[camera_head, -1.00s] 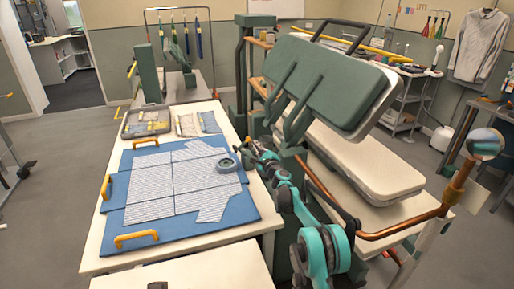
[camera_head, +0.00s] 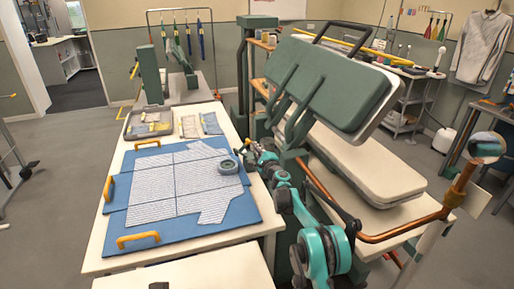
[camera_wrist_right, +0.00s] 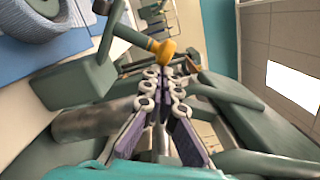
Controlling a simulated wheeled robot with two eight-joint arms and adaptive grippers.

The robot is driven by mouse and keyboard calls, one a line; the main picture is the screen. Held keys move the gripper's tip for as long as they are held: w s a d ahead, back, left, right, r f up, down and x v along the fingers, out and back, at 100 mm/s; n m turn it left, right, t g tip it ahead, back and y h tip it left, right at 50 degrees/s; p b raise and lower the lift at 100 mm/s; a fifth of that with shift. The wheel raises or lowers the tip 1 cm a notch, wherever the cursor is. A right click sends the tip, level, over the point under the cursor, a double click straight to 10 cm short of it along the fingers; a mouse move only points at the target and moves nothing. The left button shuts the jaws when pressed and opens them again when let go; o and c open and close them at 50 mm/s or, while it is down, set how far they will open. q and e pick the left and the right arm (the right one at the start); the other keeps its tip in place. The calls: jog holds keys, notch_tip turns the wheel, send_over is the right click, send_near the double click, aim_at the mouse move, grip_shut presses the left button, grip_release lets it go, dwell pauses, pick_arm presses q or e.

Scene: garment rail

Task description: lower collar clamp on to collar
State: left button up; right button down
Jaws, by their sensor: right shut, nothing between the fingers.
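A grey ring-shaped piece (camera_head: 228,167), which looks like the collar, lies at the right edge of the blue board, by the striped cloth pieces (camera_head: 172,185). It also shows at the top left of the right wrist view (camera_wrist_right: 45,20). A dark green block (camera_wrist_right: 82,80) and an orange knob (camera_wrist_right: 163,50), apparently of the collar clamp, show in that view. My right gripper (camera_wrist_right: 163,76) is shut and empty, its tips just below the knob in the picture; I cannot tell whether they touch. In the head view my right gripper (camera_head: 250,147) is small, right of the ring. My left gripper is out of view.
The blue board (camera_head: 190,228) has orange handles (camera_head: 138,239) and lies on a pale table. A grey tray (camera_head: 149,122) stands behind it. A large press with a raised green plate (camera_head: 330,82) over a white pad (camera_head: 365,165) stands close on the right.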

jog(key=n, duration=0.1)
jog(key=a+n, duration=0.1)
jog(key=a+n+p, duration=0.1)
jog(key=n, duration=0.1)
jog(key=shift+s+a+r, duration=0.15)
jog(key=shift+s+r, duration=0.15)
jog(key=shift+s+a+f+n, duration=0.15)
jog(key=shift+a+n, duration=0.35)
jog(key=shift+n, duration=0.5)
jog(key=shift+s+a+f+n, duration=0.1)
jog(key=shift+a+n, duration=0.35)
jog(key=shift+n, duration=0.55)
